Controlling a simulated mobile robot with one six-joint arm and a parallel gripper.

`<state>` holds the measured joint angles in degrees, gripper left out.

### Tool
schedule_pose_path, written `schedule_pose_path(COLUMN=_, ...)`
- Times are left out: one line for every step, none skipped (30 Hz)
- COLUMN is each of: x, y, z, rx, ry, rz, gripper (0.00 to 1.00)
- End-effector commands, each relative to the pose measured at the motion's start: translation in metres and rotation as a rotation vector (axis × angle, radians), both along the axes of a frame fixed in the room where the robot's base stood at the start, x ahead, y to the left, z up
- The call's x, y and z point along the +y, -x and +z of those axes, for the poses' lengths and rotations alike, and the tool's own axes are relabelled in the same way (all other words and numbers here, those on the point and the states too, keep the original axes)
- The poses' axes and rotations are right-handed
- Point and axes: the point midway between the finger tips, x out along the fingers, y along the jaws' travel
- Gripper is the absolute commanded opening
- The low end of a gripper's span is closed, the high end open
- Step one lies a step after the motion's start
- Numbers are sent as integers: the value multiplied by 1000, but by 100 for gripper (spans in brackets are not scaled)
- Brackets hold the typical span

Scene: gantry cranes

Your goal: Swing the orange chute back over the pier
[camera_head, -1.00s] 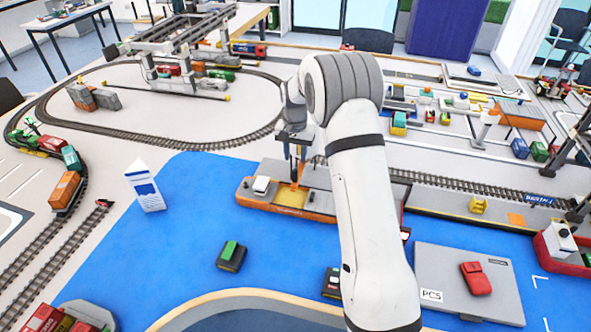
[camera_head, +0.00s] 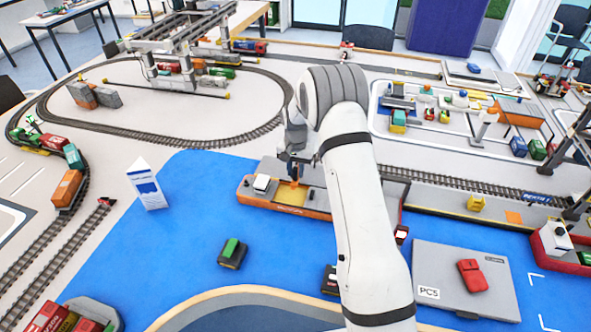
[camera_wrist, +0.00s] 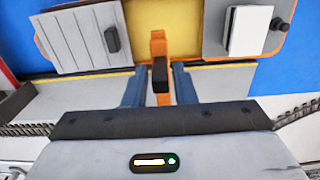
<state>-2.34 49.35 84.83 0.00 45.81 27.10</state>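The orange chute (camera_wrist: 158,50) shows in the wrist view as a narrow orange bar with a black piece near its middle. Its far end lies over the yellow hold of the orange-hulled ship (camera_head: 290,209); the ship's grey deck hatch (camera_wrist: 80,40) shows left of the hold. My gripper (camera_wrist: 158,86) is open, with one blue-grey finger on each side of the bar and a visible gap on both sides. In the head view my gripper (camera_head: 295,168) is low over the ship and pier edge, and the chute is mostly hidden there.
The pier (camera_wrist: 80,100) with a yellow edge line runs alongside the ship, with railway track behind it. A white block (camera_wrist: 249,31) stands on the deck right of the hold. A white sign (camera_head: 147,186) stands left on blue water, and a grey barge (camera_head: 466,282) lies right.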

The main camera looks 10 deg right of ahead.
Motion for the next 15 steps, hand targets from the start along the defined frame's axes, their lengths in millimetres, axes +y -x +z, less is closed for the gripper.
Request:
schedule_pose_path(x=0, y=0, z=0, rx=0, ry=0, rz=0, gripper=20)
schedule_pose_path(x=0, y=0, z=0, rx=0, ry=0, rz=0, gripper=18)
schedule_pose_path(x=0, y=0, z=0, rx=0, ry=0, rz=0, gripper=14)
schedule_pose_path(x=0, y=0, z=0, rx=0, ry=0, rz=0, gripper=12)
schedule_pose_path(x=0, y=0, z=0, rx=0, ry=0, rz=0, gripper=9)
schedule_pose_path(x=0, y=0, z=0, rx=0, ry=0, rz=0, gripper=6)
schedule_pose_path(x=0, y=0, z=0, rx=0, ry=0, rz=0, gripper=4)
schedule_pose_path(x=0, y=0, z=0, rx=0, ry=0, rz=0, gripper=1)
schedule_pose_path(x=0, y=0, z=0, rx=0, ry=0, rz=0, gripper=0)
schedule_pose_path(x=0, y=0, z=0, rx=0, ry=0, rz=0, gripper=0)
schedule_pose_path(x=0, y=0, z=0, rx=0, ry=0, rz=0, gripper=0)
schedule_pose_path(x=0, y=0, z=0, rx=0, ry=0, rz=0, gripper=0)
schedule_pose_path(x=0, y=0, z=0, rx=0, ry=0, rz=0, gripper=0)
schedule_pose_path(x=0, y=0, z=0, rx=0, ry=0, rz=0, gripper=0)
schedule_pose_path(x=0, y=0, z=0, rx=0, ry=0, rz=0, gripper=0)
